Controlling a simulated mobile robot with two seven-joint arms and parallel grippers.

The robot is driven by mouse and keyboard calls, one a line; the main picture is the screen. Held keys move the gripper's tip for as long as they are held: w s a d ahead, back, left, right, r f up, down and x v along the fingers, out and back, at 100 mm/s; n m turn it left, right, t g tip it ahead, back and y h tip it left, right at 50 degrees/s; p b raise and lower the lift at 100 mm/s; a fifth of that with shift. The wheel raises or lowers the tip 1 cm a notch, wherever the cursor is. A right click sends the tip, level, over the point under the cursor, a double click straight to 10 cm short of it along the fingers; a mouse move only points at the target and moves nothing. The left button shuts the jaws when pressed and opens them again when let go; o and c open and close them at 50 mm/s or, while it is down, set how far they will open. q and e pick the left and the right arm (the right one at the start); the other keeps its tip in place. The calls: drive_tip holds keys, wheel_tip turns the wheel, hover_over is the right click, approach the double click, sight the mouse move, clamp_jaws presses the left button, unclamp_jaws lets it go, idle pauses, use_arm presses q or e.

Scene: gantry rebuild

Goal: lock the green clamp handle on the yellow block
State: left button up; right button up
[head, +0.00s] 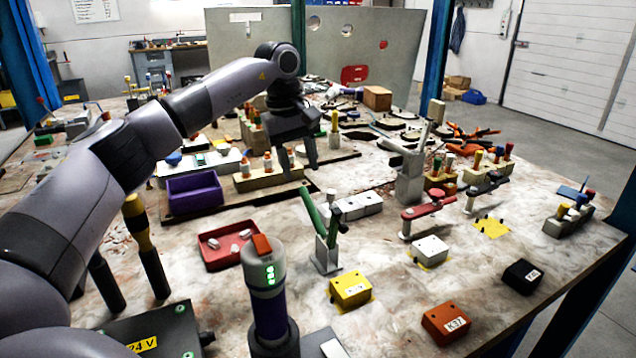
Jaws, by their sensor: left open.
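The green clamp handle (311,208) rises up and to the left from a grey metal clamp bracket (325,257). A second green piece stands beside it on the same bracket. The yellow block (351,290) sits on the table just in front of the bracket, on a yellow patch. The clamp looks raised, and I see no part of it pressing on the block. My left gripper (300,166) is open and points down, behind and above the handle in the picture. My right gripper is not in view.
A red tray (221,249) and a purple bin (194,194) lie left of the clamp. A grey-purple cylinder with green lights (265,280) stands at the front. Red-handled clamps (428,208), a white block (430,250) and an orange block (446,322) are to the right.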

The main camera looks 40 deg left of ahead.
sight(305, 193)
use_arm(q)
drive_tip(key=shift+w+d+f, duration=0.1)
drive_tip(key=shift+f, duration=1.05)
drive_tip(key=shift+w+d+f, duration=0.15)
drive_tip(key=shift+f, duration=1)
drive_tip(key=shift+w+d+f, duration=0.1)
drive_tip(key=shift+f, duration=1.05)
clamp_jaws()
